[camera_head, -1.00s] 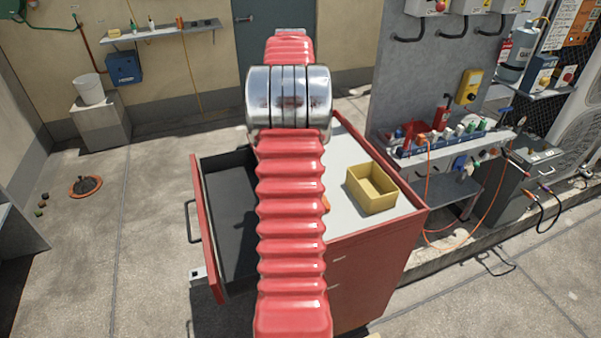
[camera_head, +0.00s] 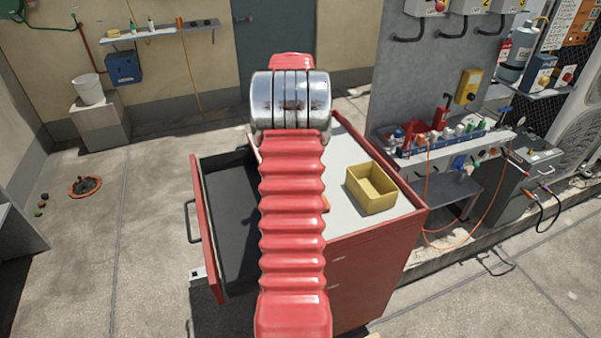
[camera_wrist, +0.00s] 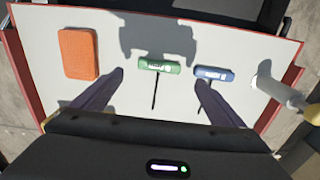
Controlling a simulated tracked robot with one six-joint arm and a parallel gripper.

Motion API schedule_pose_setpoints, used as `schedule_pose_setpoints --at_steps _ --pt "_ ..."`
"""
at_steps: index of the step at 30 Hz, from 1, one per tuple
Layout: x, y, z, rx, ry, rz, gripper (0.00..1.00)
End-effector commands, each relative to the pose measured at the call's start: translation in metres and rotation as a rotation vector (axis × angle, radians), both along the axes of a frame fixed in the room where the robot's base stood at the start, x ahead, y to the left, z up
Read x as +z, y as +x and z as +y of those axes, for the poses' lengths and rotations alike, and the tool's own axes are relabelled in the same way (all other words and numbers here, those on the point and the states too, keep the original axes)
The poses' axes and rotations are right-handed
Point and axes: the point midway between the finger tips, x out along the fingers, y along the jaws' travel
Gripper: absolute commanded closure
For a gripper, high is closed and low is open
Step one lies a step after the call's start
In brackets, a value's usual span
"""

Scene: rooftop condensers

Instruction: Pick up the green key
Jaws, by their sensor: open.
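The green key (camera_wrist: 159,66) lies on the light top of the red cabinet, seen in the wrist view. It has a green T-shaped handle with pale lettering and a thin dark shaft pointing toward my gripper. My gripper (camera_wrist: 161,79) is open, its two dark fingers spread to either side of the key's shaft and apart from it. The height of the fingers above the top is hard to tell. In the head view my red-sleeved arm hides the key and the gripper.
A similar blue key (camera_wrist: 214,73) lies just right of the green one, close to the right finger. An orange block (camera_wrist: 78,54) lies left. A white cylindrical item (camera_wrist: 278,89) is at right. The head view shows a yellow bin (camera_head: 372,188) and an open drawer (camera_head: 232,220).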

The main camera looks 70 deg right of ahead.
Motion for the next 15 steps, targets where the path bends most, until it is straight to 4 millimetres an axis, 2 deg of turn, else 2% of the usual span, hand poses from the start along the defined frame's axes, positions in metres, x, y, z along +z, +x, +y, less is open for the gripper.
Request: schedule_pose_setpoints --at_steps 4,15 --pt "-0.012 -0.0001 0.0 0.0 -0.001 -0.001 0.08" --pt "-0.0145 -0.0006 -0.0001 0.0 0.0 0.0 0.08"
